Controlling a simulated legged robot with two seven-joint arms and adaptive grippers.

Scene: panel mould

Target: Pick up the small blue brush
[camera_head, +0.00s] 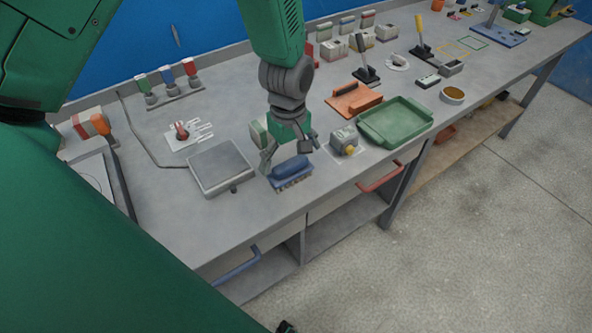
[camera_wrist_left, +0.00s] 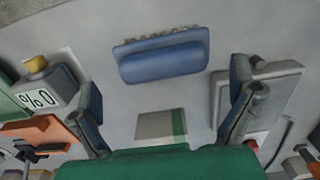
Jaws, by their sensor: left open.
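The small blue brush (camera_head: 291,170) lies on the grey workbench near its front edge, with its bristles toward that edge. It also shows in the left wrist view (camera_wrist_left: 162,58), at the upper middle. My left gripper (camera_head: 287,146) is open and empty, just above and behind the brush in the head view. In the left wrist view its two fingers (camera_wrist_left: 166,112) are spread apart, with the brush ahead of them and not between them. My right gripper is not in view.
A grey plate device (camera_head: 220,168) lies left of the brush. A small grey box with a yellow knob (camera_head: 344,141) and a green tray (camera_head: 396,122) are to the right. A green and beige block (camera_wrist_left: 162,125) sits near the gripper. Bare bench lies in front of the plate.

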